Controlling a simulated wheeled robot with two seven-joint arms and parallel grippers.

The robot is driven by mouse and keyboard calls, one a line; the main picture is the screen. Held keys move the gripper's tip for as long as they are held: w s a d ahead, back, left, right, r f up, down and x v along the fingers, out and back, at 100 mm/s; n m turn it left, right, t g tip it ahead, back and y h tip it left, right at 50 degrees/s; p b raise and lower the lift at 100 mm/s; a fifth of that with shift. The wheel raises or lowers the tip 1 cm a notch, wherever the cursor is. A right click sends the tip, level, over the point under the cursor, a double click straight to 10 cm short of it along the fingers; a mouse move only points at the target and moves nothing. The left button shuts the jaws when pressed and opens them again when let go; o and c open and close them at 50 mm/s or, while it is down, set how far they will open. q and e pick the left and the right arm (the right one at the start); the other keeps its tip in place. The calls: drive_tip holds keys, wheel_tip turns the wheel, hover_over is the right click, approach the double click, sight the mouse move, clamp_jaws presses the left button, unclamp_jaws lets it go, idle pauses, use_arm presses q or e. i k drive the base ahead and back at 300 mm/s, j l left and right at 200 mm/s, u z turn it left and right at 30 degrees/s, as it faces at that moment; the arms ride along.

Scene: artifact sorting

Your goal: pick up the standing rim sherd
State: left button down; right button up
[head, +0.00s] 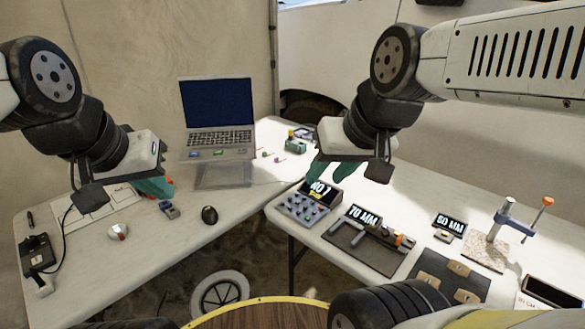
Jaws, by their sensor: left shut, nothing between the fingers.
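I cannot pick out a standing rim sherd with certainty. Several small tan pieces (459,269) sit on a dark board at the lower right, too small to tell which of them stand. My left gripper (160,189) is shut and empty, with teal fingers over the left table near a white sheet. My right gripper (330,176) is above the right table, behind a keypad device with a lit display (321,190). Its teal fingers are partly hidden by the gripper body, and their opening is unclear. Both grippers are apart from the tan pieces.
An open laptop (217,112) stands on a riser at the back. A gauge marked 70 MM (364,215) and a clamp stand (497,222) occupy the right table.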

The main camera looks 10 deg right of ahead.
sight(458, 268)
drive_tip(key=z, duration=2)
